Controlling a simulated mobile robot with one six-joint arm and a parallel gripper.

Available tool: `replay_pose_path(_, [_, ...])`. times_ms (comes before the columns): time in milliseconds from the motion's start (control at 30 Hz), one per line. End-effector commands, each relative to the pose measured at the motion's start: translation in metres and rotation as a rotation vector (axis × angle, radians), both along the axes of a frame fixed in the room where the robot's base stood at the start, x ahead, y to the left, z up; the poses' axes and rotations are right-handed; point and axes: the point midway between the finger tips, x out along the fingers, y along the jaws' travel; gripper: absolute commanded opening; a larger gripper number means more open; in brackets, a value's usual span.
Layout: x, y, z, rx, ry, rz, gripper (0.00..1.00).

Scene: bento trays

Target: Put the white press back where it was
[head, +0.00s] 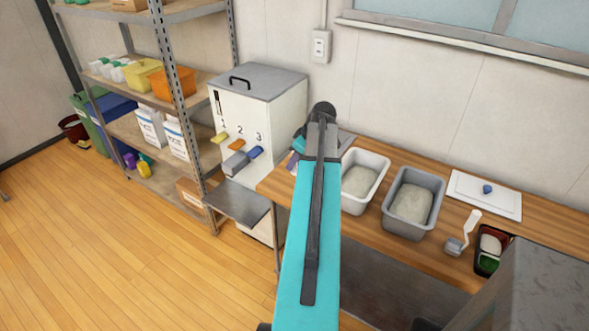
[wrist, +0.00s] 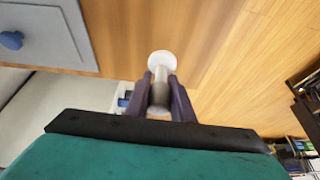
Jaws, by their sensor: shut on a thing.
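In the wrist view the white press (wrist: 162,61) shows as a pale round end with a short stem, gripped between the two dark purple fingers. My gripper (wrist: 160,88) is shut on it. Wooden table top lies behind the press in that view. In the head view my teal arm reaches toward the left end of the wooden table (head: 440,262), and the gripper and press are mostly hidden behind the arm. I cannot tell whether the press touches the table.
A plate with a blue knob (wrist: 45,35) lies near the gripper. Light and grey rice tubs (head: 412,205), a white lid (head: 500,204), a white-handled tool (head: 472,220) and a bento tray (head: 486,264) stand along the table. A dispenser (head: 285,105) and shelf (head: 165,99) are left.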

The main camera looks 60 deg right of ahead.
Motion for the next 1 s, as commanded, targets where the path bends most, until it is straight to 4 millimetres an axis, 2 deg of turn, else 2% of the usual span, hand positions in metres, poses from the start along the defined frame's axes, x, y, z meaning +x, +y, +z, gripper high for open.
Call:
replay_pose_path(467, [0.000, 0.000, -0.005, 0.000, 0.000, 0.000, 0.00])
replay_pose_path(1000, [0.000, 0.000, -0.041, -0.001, -0.001, 0.000, 0.00])
